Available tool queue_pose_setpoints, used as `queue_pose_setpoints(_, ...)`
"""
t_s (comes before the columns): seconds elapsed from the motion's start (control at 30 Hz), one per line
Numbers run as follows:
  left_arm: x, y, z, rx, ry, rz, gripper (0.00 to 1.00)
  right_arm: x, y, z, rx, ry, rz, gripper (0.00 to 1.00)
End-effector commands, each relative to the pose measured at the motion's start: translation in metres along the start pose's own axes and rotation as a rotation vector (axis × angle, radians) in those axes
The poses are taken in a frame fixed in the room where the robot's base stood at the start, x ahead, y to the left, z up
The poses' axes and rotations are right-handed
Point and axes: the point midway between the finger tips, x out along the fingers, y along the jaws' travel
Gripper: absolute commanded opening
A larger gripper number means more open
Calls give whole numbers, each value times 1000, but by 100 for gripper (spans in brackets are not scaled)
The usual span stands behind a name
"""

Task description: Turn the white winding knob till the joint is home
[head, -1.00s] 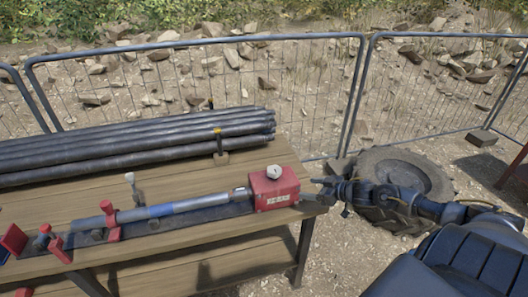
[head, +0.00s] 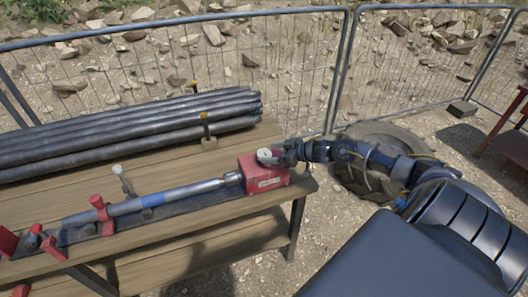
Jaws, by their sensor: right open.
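The white winding knob (head: 264,155) sits on top of the red box (head: 262,180) at the right end of the wooden table. A grey rod with a blue band (head: 152,200) lies along the dark rail and runs to the red box's left side. My right gripper (head: 276,156) is at the knob's right side, just above the box, with its jaws open. The fingertips are small and dark, and I cannot tell whether they touch the knob. My left gripper is not in view.
The wooden table (head: 190,146) carries a stack of dark pipes (head: 130,128) behind the rail, held by a yellow-topped post (head: 205,125). A white-topped lever (head: 120,174) and red clamps (head: 101,212) stand along the rail. A mesh fence (head: 180,65) runs behind; a tyre (head: 350,178) lies right.

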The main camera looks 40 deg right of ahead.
Motion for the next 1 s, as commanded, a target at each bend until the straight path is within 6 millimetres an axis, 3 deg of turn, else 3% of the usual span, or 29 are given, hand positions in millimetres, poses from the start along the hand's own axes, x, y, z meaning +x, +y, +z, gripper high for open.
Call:
queue_pose_setpoints(0.3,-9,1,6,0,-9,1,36,35,0,-1,0,1,-1,70)
queue_pose_setpoints(0.67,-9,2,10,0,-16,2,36,39,0,0,-1,0,0,69)
queue_pose_setpoints(1.0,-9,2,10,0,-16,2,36,39,0,-1,-1,0,0,26)
